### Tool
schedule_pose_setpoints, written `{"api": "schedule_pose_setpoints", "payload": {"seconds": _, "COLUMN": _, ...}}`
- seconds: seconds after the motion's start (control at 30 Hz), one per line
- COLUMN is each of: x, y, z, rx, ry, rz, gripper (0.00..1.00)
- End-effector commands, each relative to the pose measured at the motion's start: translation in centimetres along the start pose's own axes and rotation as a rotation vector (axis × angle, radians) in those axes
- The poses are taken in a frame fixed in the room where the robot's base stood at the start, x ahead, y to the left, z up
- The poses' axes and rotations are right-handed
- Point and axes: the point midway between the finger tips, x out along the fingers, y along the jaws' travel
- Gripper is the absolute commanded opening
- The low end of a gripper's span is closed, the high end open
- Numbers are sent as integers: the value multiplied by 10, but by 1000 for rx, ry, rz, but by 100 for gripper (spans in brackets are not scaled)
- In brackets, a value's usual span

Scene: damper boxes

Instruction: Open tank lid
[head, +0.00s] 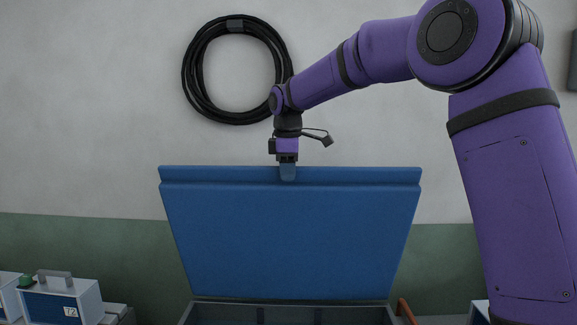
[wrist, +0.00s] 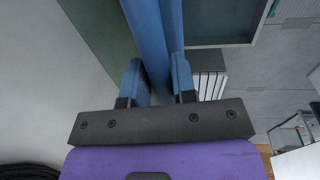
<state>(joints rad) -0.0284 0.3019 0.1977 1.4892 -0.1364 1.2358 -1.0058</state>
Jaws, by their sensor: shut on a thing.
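The blue tank lid (head: 290,240) stands raised, close to upright, at the back of the grey tank (head: 290,313). My gripper (head: 288,172) is at the middle of the lid's top edge and is shut on it. In the wrist view my gripper (wrist: 158,85) has one finger on each side of the lid edge (wrist: 153,40). The tank's inside (wrist: 215,25) shows partly in the wrist view, to the right of the lid. Most of the inside is out of view in the head view.
A box labelled T2 (head: 62,300) with a handle stands at the lower left. A coiled black cable (head: 190,75) hangs on the wall behind. An orange-brown bar (head: 405,310) is at the tank's right. The wall is close behind the lid.

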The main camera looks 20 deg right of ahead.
Motion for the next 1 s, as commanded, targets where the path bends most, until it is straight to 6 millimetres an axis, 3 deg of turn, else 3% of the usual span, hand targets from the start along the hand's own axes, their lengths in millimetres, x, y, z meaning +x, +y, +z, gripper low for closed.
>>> {"api": "schedule_pose_setpoints", "payload": {"seconds": 0.33, "x": 3, "y": -5, "z": 0, "rx": 1, "ry": -2, "rz": -7, "gripper": 0}}
{"api": "schedule_pose_setpoints", "payload": {"seconds": 0.37, "x": 3, "y": -5, "z": 0, "rx": 1, "ry": -2, "rz": -7, "gripper": 28}}
{"api": "schedule_pose_setpoints", "payload": {"seconds": 0.43, "x": 3, "y": -5, "z": 0, "rx": 1, "ry": -2, "rz": -7, "gripper": 44}}
{"api": "schedule_pose_setpoints", "payload": {"seconds": 0.77, "x": 1, "y": -4, "z": 0, "rx": 0, "ry": -1, "rz": -3, "gripper": 45}}
{"api": "schedule_pose_setpoints", "payload": {"seconds": 1.0, "x": -25, "y": -3, "z": 0, "rx": 0, "ry": 1, "rz": 0, "gripper": 45}}
